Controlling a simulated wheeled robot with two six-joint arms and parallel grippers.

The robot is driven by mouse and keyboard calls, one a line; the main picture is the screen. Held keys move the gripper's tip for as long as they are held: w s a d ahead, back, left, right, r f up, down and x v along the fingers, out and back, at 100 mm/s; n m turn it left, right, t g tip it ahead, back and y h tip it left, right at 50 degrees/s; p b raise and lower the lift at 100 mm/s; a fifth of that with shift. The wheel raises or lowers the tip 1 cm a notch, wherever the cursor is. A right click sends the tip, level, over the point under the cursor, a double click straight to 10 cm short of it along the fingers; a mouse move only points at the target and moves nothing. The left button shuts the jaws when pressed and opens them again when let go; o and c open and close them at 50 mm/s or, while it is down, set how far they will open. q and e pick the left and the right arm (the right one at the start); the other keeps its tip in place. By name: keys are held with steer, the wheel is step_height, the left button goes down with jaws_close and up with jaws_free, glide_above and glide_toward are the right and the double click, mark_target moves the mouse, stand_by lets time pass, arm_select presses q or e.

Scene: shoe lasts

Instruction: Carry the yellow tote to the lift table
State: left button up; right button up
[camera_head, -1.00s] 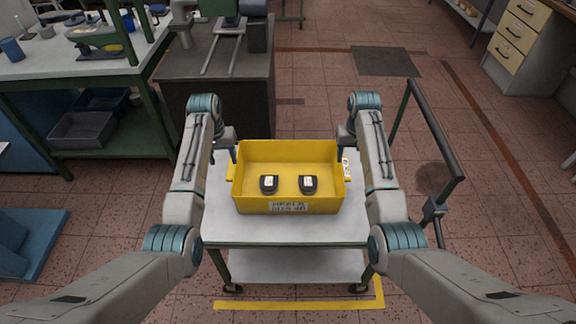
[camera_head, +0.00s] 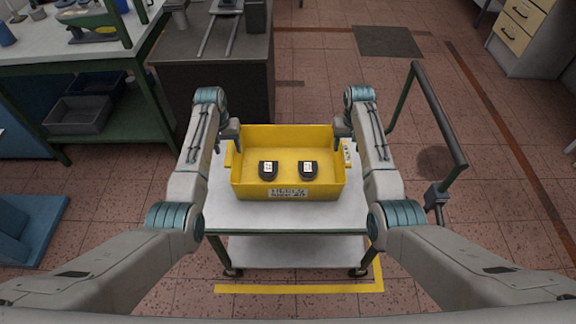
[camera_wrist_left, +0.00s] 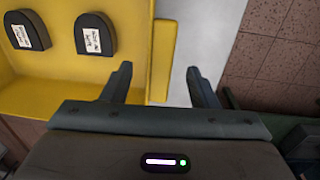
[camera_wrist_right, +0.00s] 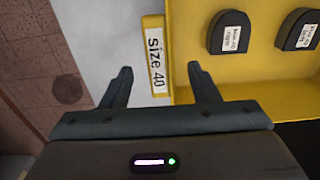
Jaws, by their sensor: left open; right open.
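The yellow tote (camera_head: 318,190) stands on a white-topped wheeled table (camera_head: 220,215). Two dark heel-shaped pieces with white labels, a left one (camera_head: 268,172) and a right one (camera_head: 308,172), lie in it. My left gripper (camera_head: 232,138) is open at the tote's left side; in the left wrist view (camera_wrist_left: 160,78) a yellow side ledge (camera_wrist_left: 162,60) shows between its fingers. My right gripper (camera_head: 344,138) is open at the right side; in the right wrist view (camera_wrist_right: 160,75) the ledge labelled "size 40" (camera_wrist_right: 155,60) shows between its fingers. Contact cannot be told.
A dark grey bench (camera_head: 215,90) stands behind on the left, beside a green-framed workbench (camera_head: 110,70). A dark handrail (camera_head: 438,115) stands to the right. Yellow tape (camera_head: 300,289) marks the floor in front. The floor at the right is mostly clear.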

mark_target(230, 153)
arm_select(q)
steer(key=shift+d+f, duration=0.15)
steer(key=shift+f, duration=2.15)
arm_select(e)
steer(key=shift+f, duration=2.35)
arm_select(q)
jaws_close()
arm_select(e)
jaws_close()
arm_select(q)
steer(key=shift+w, duration=0.1)
arm_select(e)
steer(key=shift+r, duration=0.1)
